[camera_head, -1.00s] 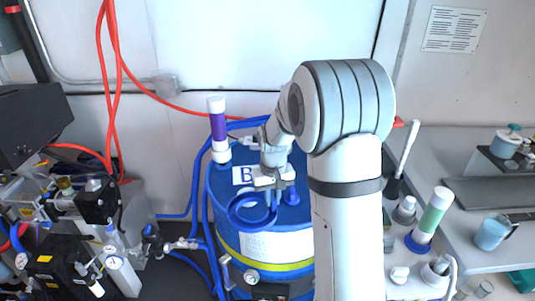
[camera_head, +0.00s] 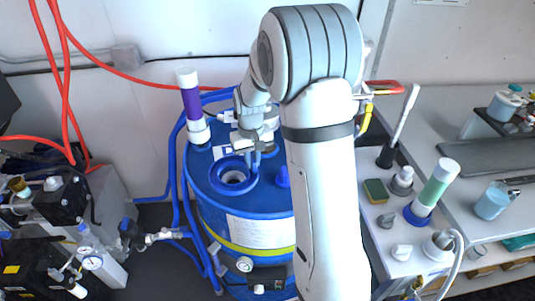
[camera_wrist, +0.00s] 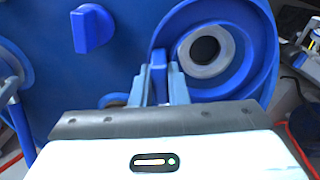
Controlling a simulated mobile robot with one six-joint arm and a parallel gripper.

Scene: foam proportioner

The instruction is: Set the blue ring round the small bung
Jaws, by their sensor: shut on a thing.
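The blue ring (camera_head: 214,182) is at the top of the blue drum, its rim between the fingers of my gripper (camera_head: 252,168). In the wrist view my gripper (camera_wrist: 160,88) is shut on the near left wall of the ring (camera_wrist: 262,72). A small grey bung (camera_wrist: 227,52) with a dark centre shows inside the ring's opening, and it also shows in the head view (camera_head: 233,177). The ring appears around the bung from above. I cannot tell whether the ring rests on the drum top or is held just above it.
The blue drum (camera_head: 215,210) carries an upright purple and white tube (camera_head: 191,105) and a blue lug (camera_head: 283,177). Blue hoses run down its left side. A bench at right holds a green and white tube (camera_head: 434,188), a sponge (camera_head: 375,191) and a jug (camera_head: 492,202).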

